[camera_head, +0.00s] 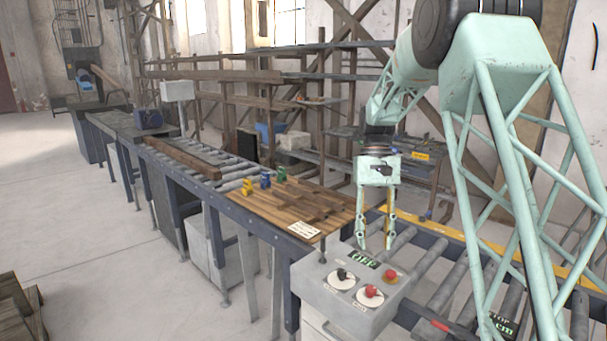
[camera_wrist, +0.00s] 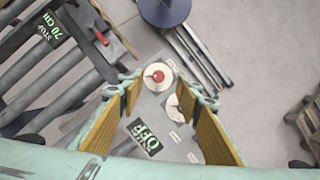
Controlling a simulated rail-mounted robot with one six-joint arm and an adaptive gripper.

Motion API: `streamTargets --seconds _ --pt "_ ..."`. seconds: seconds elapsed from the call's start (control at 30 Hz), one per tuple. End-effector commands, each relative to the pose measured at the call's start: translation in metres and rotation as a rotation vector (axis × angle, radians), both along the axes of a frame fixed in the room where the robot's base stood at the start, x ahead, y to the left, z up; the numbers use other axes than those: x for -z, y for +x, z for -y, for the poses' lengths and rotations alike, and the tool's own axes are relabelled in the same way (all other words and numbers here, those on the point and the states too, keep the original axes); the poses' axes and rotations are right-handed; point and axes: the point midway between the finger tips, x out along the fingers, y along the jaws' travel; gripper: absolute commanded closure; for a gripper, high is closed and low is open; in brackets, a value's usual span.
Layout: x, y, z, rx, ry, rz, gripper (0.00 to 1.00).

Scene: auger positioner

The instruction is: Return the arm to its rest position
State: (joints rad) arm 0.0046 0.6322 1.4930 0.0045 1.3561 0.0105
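In the wrist view my gripper (camera_wrist: 168,118) shows two wooden-coloured finger pads spread apart, with the control box below. The box carries a display (camera_head: 362,259) reading OFF, a black knob (camera_head: 342,275), a red knob (camera_head: 371,291) and a red button (camera_head: 390,275). My green lattice arm fills the right of the head view.
A wooden board (camera_head: 290,205) on the conveyor holds small yellow, blue and green pieces (camera_head: 265,180). Rollers (camera_head: 440,265) run beneath and right of my gripper. A wooden shelf rack (camera_head: 270,95) stands behind. The floor (camera_head: 110,250) at left is mostly clear.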

Motion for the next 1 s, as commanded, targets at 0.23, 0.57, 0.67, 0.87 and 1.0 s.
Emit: streamTargets --seconds 0.23,0.57,0.67,0.87,1.0 --pt "-0.028 -0.026 0.000 -0.001 0.000 0.047 0.68" --pt "-0.060 -0.062 -0.001 -0.003 -0.001 0.108 0.68" --pt "-0.069 -0.074 -0.001 -0.003 -0.001 0.125 0.68" --pt "-0.085 -0.098 -0.001 -0.004 -0.001 0.162 0.68" --pt "-0.095 -0.116 -0.001 -0.005 -0.001 0.187 0.68"
